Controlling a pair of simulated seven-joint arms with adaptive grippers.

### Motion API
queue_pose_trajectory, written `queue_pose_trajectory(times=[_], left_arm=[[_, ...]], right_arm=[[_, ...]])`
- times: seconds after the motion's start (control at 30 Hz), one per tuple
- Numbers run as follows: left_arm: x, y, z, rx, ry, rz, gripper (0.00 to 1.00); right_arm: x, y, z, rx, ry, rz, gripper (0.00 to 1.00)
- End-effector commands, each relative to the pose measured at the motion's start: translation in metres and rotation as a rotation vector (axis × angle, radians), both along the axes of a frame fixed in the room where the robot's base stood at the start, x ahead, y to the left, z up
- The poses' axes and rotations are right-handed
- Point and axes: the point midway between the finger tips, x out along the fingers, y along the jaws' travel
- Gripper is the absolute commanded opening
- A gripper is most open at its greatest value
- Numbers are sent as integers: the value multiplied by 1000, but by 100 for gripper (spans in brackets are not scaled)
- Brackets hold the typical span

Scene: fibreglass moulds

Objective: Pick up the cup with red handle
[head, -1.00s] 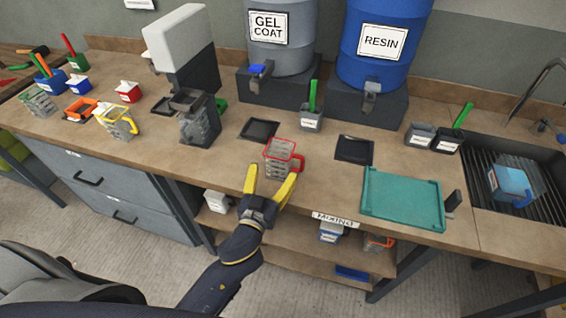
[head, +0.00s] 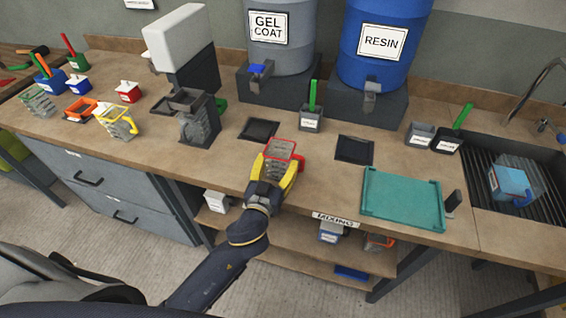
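The cup with the red handle (head: 281,150) stands on the wooden counter in the middle of the head view. It is clear with ribbed or marked sides and a red rim. My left gripper (head: 273,182) has its yellow fingers on either side of the cup's lower part, reaching it from the front. The fingers overlap the cup in the picture, and I cannot tell whether they press on it. The cup's lower front is partly hidden by the gripper. My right gripper is not in view.
A teal tray (head: 402,200) lies to the right, and a black square pad (head: 354,150) lies between. Another black pad (head: 259,130) is behind the cup. A grey dispenser (head: 197,118) and a yellow-handled cup (head: 118,122) stand to the left. The sink (head: 515,180) is at far right.

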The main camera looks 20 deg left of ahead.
Motion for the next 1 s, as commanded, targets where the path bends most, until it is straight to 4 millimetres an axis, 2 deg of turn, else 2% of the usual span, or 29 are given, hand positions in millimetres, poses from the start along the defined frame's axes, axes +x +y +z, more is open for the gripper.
queue_pose_trajectory(times=[0.03,0.17,0.47,0.63,0.77,1.0], left_arm=[[0,0,0,0,0,0,49],[0,0,0,0,0,0,34],[0,0,2,0,-1,0,34],[0,0,12,-2,-3,1,34],[1,-1,29,-3,-6,-2,34],[2,-5,84,-5,-8,-7,34]], right_arm=[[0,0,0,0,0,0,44],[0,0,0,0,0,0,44],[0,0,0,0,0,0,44],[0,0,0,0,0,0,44],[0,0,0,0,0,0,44],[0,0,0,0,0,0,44]])
